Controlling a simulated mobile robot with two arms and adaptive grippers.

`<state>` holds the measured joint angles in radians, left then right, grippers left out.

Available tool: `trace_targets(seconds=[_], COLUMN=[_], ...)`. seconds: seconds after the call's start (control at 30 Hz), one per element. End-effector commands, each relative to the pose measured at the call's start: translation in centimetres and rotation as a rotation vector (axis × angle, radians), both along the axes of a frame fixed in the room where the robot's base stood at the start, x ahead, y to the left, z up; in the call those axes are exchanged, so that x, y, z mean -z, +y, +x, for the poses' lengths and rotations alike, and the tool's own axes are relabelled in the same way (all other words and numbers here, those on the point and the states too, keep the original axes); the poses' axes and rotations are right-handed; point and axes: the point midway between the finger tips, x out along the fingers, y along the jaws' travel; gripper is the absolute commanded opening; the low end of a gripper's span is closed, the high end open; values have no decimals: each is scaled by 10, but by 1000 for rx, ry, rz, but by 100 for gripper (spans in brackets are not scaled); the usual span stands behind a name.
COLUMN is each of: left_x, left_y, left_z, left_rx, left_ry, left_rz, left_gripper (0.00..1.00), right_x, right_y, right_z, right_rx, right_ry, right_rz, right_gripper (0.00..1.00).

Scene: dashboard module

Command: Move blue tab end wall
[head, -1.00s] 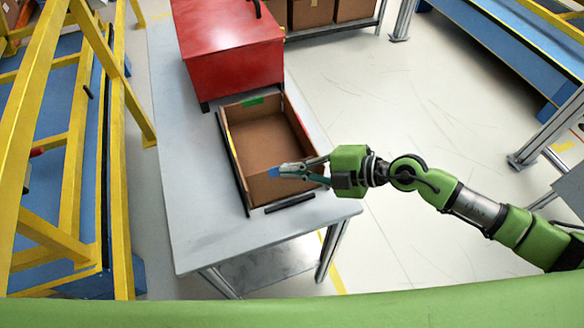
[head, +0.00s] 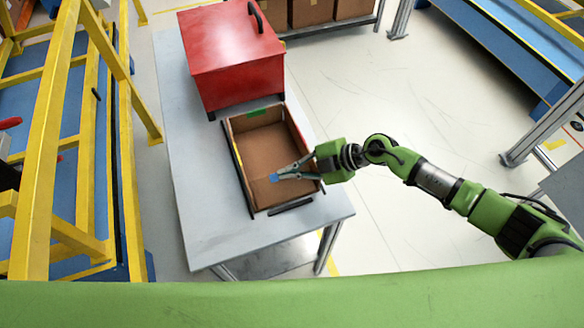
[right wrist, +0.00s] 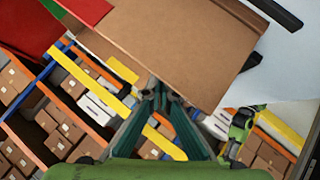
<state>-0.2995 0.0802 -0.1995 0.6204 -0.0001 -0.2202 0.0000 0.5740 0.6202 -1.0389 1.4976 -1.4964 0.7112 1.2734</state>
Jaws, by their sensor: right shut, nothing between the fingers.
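An open cardboard box (head: 262,147) sits on the grey table, with a green tab (head: 258,113) on its far wall. The blue tab (head: 274,178) shows at the near end wall (head: 272,195), right at the tips of my right gripper (head: 280,177). My right gripper reaches in from the right over the box's near end. Its fingers meet at the tips in the right wrist view (right wrist: 158,92), with nothing between them. Whether they touch the tab or wall is unclear. The box also shows in the wrist view (right wrist: 185,40); the blue tab is not visible there. My left gripper is out of view.
A red case (head: 235,60) with a black handle stands just behind the box on the grey table (head: 205,225). Yellow framing (head: 125,150) rises on the left. Open floor (head: 420,110) lies to the right.

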Motion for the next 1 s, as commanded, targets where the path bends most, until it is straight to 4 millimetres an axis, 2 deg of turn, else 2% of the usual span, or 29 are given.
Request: trace_targets(seconds=[0.03,0.2,0.6,1.0], left_x=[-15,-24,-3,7], left_y=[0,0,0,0], left_z=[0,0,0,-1], left_rx=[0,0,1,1], left_ry=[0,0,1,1], left_rz=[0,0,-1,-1], left_gripper=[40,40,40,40], right_x=[-7,6,30,34], right_y=[2,6,9,10], right_z=[5,15,28,31], right_rx=[1,1,1,1], right_ry=[38,186,450,543], right_rz=[-12,-62,-147,-176], right_gripper=[0,0,0,0])
